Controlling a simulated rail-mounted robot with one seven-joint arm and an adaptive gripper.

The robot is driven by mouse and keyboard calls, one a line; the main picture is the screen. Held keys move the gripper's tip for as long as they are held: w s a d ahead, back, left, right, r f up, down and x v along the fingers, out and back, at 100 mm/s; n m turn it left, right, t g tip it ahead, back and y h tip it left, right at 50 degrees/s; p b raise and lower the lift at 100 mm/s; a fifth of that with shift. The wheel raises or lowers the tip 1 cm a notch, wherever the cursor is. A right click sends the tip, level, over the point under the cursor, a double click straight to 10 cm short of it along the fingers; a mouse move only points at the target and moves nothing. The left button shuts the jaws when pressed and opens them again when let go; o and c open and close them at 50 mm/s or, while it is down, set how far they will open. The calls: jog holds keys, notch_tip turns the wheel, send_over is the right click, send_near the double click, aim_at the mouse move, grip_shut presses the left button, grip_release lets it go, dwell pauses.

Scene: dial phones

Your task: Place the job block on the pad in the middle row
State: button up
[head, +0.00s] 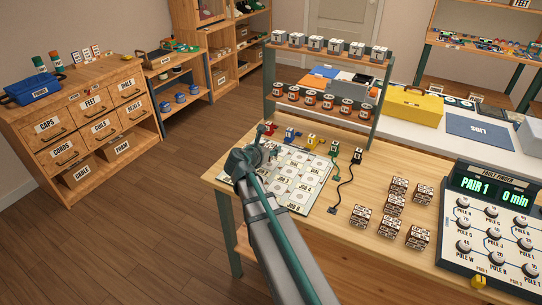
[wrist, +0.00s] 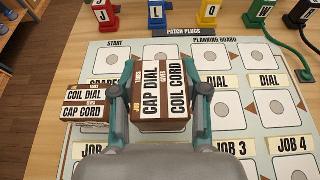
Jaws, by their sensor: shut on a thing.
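My gripper (wrist: 159,95) is shut on a brown-and-white job block (wrist: 163,90) reading CAP DIAL and COIL CORD. The held block is over the middle row of the planning board (wrist: 262,146); I cannot tell whether it touches the board. It hides what lies beneath it. A second job block (wrist: 86,106), reading COIL DIAL and CAP CORD, sits at the left of that row, beside my left finger. A bare pad (wrist: 236,105) shows right of my gripper, and another (wrist: 286,105) beyond it. In the head view, my arm hides part of the board (head: 299,210).
Several other job blocks (head: 392,205) stand on the bench (head: 335,262) to the right. Colored patch plugs (wrist: 157,12) line the board's far edge, some with cords. The fault finder console (head: 497,225) is at the right, and a shelf rack (head: 372,120) stands behind.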

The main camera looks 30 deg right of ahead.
jog(key=shift+w+d+f, duration=0.2)
jog(key=shift+d+f, duration=0.05)
jog(key=shift+f, duration=1.7)
jog(key=shift+f, duration=0.15)
jog(key=o, duration=1.2)
jog(key=shift+c, duration=0.2)
jog(key=shift+r, duration=0.25)
jog(key=v, duration=1.2)
jog(key=shift+f+b, duration=0.1)
jog(key=shift+b, duration=0.3)
